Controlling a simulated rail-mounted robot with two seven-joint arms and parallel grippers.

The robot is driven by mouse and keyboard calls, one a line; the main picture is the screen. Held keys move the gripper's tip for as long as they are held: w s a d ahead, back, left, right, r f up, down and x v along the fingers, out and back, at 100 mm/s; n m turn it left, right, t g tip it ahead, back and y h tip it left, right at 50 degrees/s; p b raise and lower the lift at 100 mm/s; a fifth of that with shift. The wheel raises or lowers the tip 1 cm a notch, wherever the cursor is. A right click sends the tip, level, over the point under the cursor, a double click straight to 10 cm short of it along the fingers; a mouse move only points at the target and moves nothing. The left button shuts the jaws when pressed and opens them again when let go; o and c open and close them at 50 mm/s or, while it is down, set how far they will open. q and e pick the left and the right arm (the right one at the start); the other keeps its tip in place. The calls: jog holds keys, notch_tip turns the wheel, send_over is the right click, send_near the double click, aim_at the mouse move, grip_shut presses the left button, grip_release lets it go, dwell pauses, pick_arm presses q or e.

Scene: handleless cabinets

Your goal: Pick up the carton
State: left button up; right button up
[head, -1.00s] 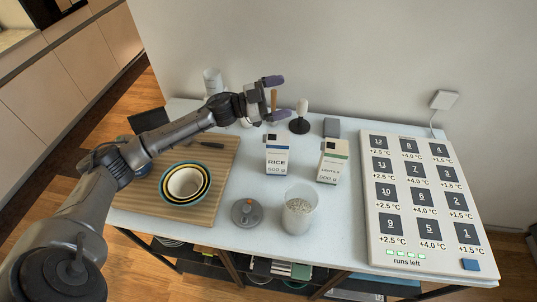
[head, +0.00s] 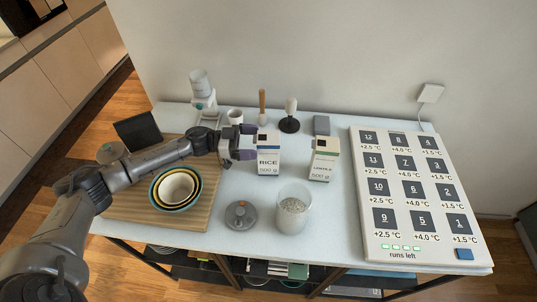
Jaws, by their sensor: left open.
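A white and blue rice carton (head: 268,160) stands upright near the middle of the table. A second carton, white and green and seemingly labelled lentils (head: 322,166), stands upright to its right. Nothing shows between the fingers. My right gripper is not in view.
Nested bowls (head: 177,188) sit on a wooden board (head: 210,205) below my left arm. In front are a grey lidded knob (head: 240,214) and a clear container (head: 293,209). Behind stand a cup (head: 235,117) and a black-based stand (head: 289,124). A numbered panel (head: 413,252) fills the right.

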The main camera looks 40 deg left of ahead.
aim_at(268, 141)
pick_arm(q)
jog(key=shift+x, duration=2.75)
jog(key=shift+c, duration=0.2)
jog(key=shift+r, duration=0.1)
jog(key=c, duration=1.6)
